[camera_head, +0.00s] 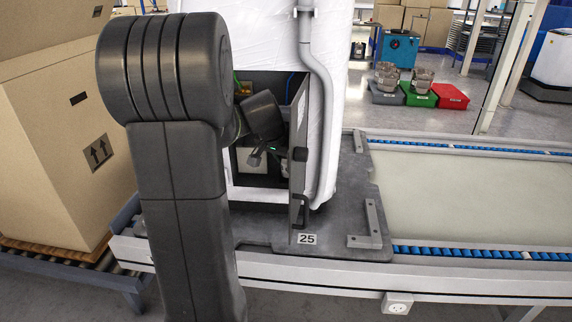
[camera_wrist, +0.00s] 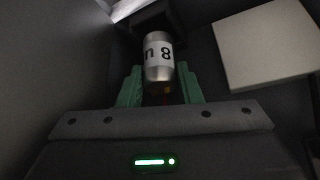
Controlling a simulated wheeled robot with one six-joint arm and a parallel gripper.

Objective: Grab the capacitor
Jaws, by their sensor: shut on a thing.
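The capacitor (camera_wrist: 158,60) is a silver cylinder with a white label band and black characters, seen in the wrist view. My gripper (camera_wrist: 160,86) has green fingers, one on each side of the capacitor's near end, and is shut on it. In the head view my gripper (camera_head: 264,157) is inside the open compartment of a white-wrapped cabinet (camera_head: 270,35). The capacitor cannot be made out there, as my arm and the compartment's shade hide it.
The compartment's door (camera_head: 298,150) stands open just right of my gripper. A pale box-like part (camera_wrist: 267,40) lies right of the capacitor. The cabinet stands on a grey plate (camera_head: 340,215) marked 25, over a conveyor (camera_head: 470,200). A large cardboard box (camera_head: 50,150) is at left.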

